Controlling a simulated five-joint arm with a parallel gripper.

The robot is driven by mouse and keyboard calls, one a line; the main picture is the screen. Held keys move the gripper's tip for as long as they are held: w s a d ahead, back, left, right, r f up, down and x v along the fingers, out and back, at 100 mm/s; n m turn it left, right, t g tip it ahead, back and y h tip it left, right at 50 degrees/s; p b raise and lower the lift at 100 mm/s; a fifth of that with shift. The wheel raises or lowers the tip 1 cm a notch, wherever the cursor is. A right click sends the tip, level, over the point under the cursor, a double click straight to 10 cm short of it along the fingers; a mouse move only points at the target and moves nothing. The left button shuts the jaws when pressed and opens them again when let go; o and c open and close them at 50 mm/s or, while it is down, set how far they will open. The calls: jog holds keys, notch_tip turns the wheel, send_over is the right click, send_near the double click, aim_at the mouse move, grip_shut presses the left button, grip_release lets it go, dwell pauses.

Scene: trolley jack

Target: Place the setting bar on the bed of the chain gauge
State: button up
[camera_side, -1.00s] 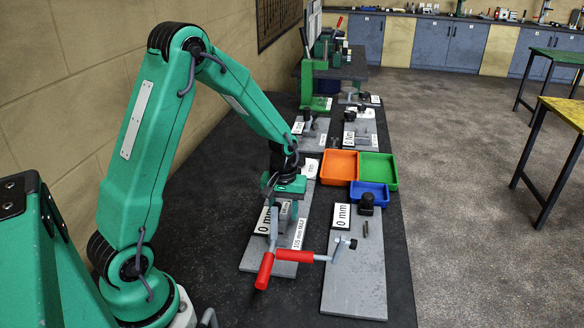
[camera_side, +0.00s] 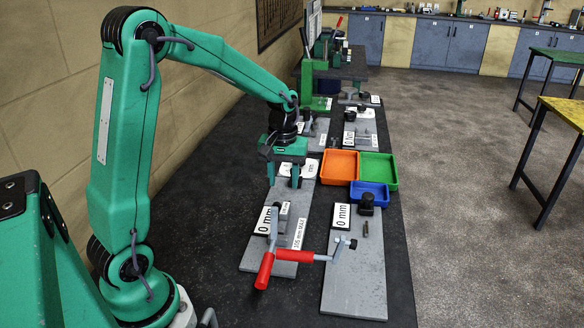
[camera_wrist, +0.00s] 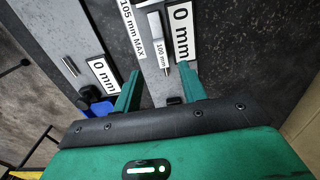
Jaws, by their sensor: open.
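The near left grey gauge (camera_side: 262,259), labelled "0 mm" and "105 mm MAX", seems to be the chain gauge. A pale grey block tagged "100 mm" (camera_wrist: 155,28), apparently the setting bar, sits on its bed between the two labels. The wrist view shows it ahead of my fingers, and in the side view it is small and partly hidden by the clamp parts. My gripper (camera_side: 283,182) is open and empty. It hangs above the far end of this gauge, apart from the block. Whether the block lies fully flat is hard to tell.
A lever with a red handle (camera_side: 264,270) stands at the gauge's near end, with a second red grip (camera_side: 300,256) beside it. Another grey plate (camera_side: 352,285) lies to the right. Orange (camera_side: 340,167), green (camera_side: 379,169) and blue (camera_side: 369,194) trays stand beyond it.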

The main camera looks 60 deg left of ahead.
jog(key=shift+r, duration=0.9)
jog(key=s+d+r+m+t, duration=0.2)
jog(key=s+d+r+m, duration=0.2)
jog(key=s, duration=0.4)
jog(key=s+d+r+m+t, duration=0.3)
jog(key=s+d+r+m, duration=0.2)
jog(key=s, duration=0.3)
jog(key=shift+s+d+r+t, duration=0.3)
jog(key=shift+s+d, duration=0.05)
jog(key=shift+d, duration=0.55)
jog(key=shift+c, duration=0.2)
